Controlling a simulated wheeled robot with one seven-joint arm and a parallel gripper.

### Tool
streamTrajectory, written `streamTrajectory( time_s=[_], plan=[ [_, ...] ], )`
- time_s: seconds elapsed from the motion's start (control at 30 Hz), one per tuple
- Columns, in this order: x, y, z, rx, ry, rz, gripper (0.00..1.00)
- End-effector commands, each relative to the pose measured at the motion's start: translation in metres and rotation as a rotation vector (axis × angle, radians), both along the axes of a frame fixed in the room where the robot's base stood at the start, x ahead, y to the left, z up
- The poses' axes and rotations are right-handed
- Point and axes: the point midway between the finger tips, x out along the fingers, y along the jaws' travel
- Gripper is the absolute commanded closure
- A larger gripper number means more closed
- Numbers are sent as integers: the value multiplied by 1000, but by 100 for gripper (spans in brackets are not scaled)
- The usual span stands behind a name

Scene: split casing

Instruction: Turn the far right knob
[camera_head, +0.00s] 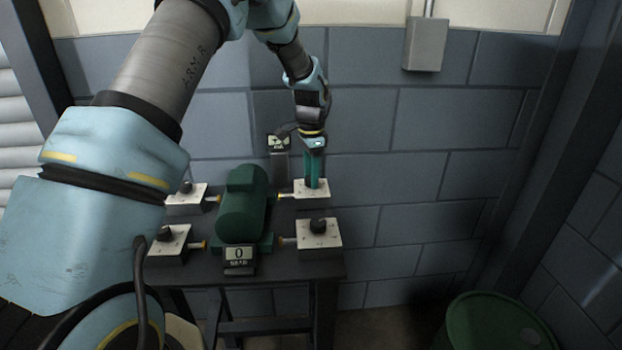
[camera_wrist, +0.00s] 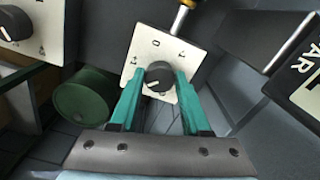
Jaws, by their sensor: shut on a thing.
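The far right knob is a round black knob (camera_wrist: 159,76) with a white pointer line, on a white plate (camera_wrist: 183,47) marked with digits. In the head view its white plate (camera_head: 298,190) is at the back right of the bench, and my gripper hides the knob. My gripper (camera_head: 313,184) points down onto it. In the wrist view the teal fingers of my gripper (camera_wrist: 157,84) are shut on the knob, one on each side.
A near display (camera_head: 239,255) reads 0. A green drum (camera_head: 490,325) stands at the lower right.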

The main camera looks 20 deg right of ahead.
Motion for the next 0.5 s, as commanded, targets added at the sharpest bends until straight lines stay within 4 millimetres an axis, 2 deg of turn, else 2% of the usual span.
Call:
streamTrajectory(
  time_s=[0.5],
  plan=[
    [0,-1,0,-1,-2,490,100]
  ],
)
